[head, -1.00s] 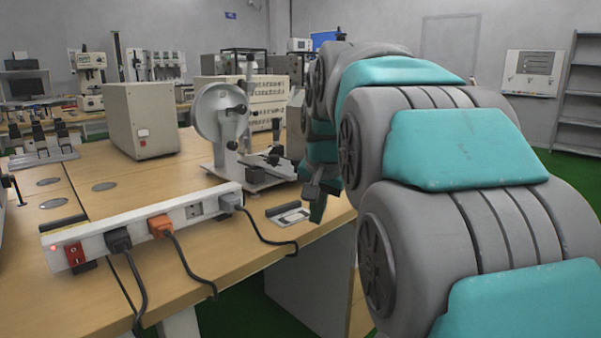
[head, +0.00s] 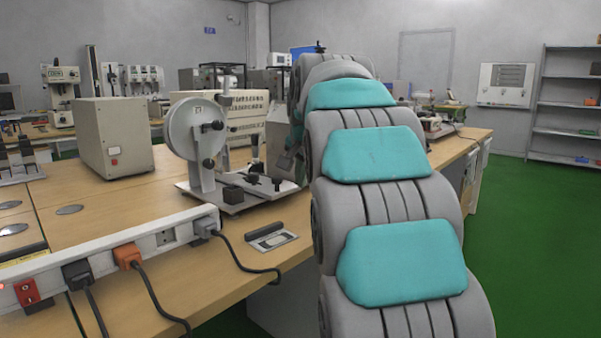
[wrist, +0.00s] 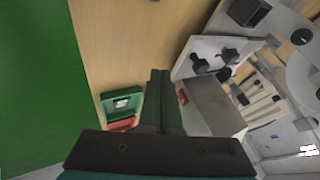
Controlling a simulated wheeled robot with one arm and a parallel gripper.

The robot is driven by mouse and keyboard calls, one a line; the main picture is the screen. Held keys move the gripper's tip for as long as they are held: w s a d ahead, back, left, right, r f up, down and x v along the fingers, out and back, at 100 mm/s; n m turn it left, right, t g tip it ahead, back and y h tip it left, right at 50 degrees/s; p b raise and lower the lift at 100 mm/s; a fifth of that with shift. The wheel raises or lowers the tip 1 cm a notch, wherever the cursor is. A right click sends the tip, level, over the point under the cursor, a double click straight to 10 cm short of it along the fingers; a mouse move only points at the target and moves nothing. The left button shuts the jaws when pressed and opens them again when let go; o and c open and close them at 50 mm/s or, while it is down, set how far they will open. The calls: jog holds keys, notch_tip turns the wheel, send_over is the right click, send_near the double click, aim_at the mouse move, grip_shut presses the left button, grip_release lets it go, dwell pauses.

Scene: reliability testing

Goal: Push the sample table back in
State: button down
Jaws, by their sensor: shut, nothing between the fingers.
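The tester with a round grey disc (head: 186,130) stands upright on a pale base plate (head: 225,202) near the desk's right edge. A low dark block and black knobs sit on its base; I cannot tell which part is the sample table. In the wrist view, a white plate with black knobs (wrist: 214,58) lies up and right of my gripper (wrist: 160,75). My gripper's dark fingers are together and empty, over the wooden desk and beside a grey box (wrist: 210,104).
A power strip (head: 110,250) with cables lies along the near desk. A small flat plate (head: 272,238) lies near the desk edge. A beige box (head: 115,137) stands left of the tester. A green tray (wrist: 120,103) shows in the wrist view. The green floor (head: 540,230) is clear at right.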

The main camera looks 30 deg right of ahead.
aim_at(257, 174)
jog(key=x, duration=0.6)
jog(key=shift+s, duration=0.1)
jog(key=w, duration=0.1)
jog(key=w+a, duration=0.1)
jog(key=shift+w, duration=0.4)
jog(key=shift+w+a+f, duration=0.1)
jog(key=shift+w+a, duration=0.1)
jog(key=shift+w, duration=0.3)
jog(key=w+a+p, duration=0.1)
jog(key=w, duration=0.2)
jog(key=w+a+p, duration=0.1)
jog(key=w+p, duration=0.1)
jog(key=w, duration=0.2)
jog(key=w+a+p, duration=0.2)
jog(key=w, duration=0.1)
jog(key=shift+w, duration=0.55)
jog(key=shift+a+r, duration=0.1)
jog(key=shift+r, duration=0.15)
jog(key=shift+s, duration=0.1)
